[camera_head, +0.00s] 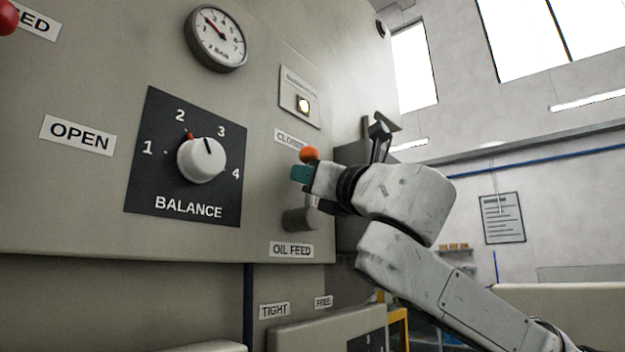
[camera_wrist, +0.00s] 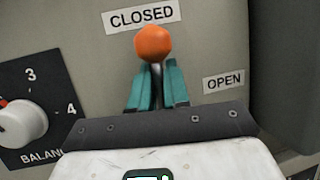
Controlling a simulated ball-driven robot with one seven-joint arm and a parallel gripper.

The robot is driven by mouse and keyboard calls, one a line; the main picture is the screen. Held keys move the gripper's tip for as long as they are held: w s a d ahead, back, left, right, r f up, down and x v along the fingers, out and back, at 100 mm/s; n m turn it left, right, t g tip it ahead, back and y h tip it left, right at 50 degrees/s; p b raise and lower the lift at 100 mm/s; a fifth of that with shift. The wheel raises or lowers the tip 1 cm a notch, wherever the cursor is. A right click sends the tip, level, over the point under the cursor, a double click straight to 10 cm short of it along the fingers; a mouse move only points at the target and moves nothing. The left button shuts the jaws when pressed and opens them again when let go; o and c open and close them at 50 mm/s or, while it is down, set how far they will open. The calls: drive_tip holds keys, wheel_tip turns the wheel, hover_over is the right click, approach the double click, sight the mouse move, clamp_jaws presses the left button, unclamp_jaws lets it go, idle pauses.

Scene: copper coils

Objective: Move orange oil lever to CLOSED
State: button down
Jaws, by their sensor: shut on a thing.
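The orange ball knob of the oil lever (camera_head: 309,154) sits just below the CLOSED label (camera_head: 290,138) on the machine panel. In the wrist view the orange knob (camera_wrist: 153,43) is directly under the CLOSED label (camera_wrist: 141,17), and the OPEN label (camera_wrist: 223,82) is to its right and lower. My gripper (camera_head: 303,174) has teal fingers on either side of the lever's thin shaft just below the knob; the fingers also show in the wrist view (camera_wrist: 158,82). The gripper is shut on the lever. The lever's grey base (camera_head: 300,218) stands above the OIL FEED label (camera_head: 291,250); most of the shaft is hidden.
A BALANCE dial (camera_head: 202,160) with a white knob is left of the lever. A gauge (camera_head: 216,38) and a lit indicator (camera_head: 303,105) are above. A dark handle (camera_head: 379,137) stands behind my wrist. Open room is to the right of the panel.

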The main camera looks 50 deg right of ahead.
drive_tip(key=shift+a+f+n, duration=0.15)
drive_tip(key=shift+a+n, duration=0.05)
drive_tip(key=shift+n, duration=0.1)
drive_tip(key=c, duration=1.2)
unclamp_jaws()
drive_tip(key=b+v, duration=0.2)
drive_tip(key=v, duration=0.8)
drive_tip(key=shift+s+f+b, duration=0.15)
drive_tip(key=shift+s+b, duration=0.15)
drive_tip(key=shift+b, duration=0.05)
drive_tip(key=shift+f, duration=0.1)
